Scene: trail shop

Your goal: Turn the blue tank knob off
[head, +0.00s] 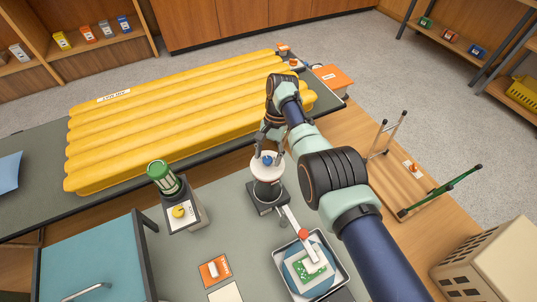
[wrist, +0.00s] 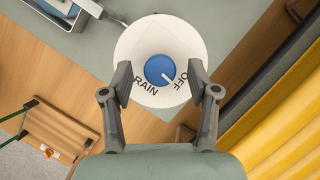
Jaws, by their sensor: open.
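The blue knob (wrist: 160,70) sits in the middle of a round white dial (wrist: 148,38) lettered RAIN and OFF. Its white mark points to the lower right, toward the OFF lettering. In the head view, the blue knob (head: 267,160) tops a dark tank-like stand (head: 268,189) on the grey-green counter. My gripper (head: 267,151) is directly over the dial, pointing down. In the wrist view, my gripper (wrist: 160,66) is open, one finger on each side of the knob with gaps between. I cannot tell whether the fingertips touch the dial.
A yellow air mattress (head: 180,115) lies behind the dial. A grey block with a yellow knob and green-capped cylinder (head: 163,177) stands left. A tray (head: 338,270) with a blue disc is in front. An orange card (head: 214,270) lies front left, near a blue panel (head: 90,260).

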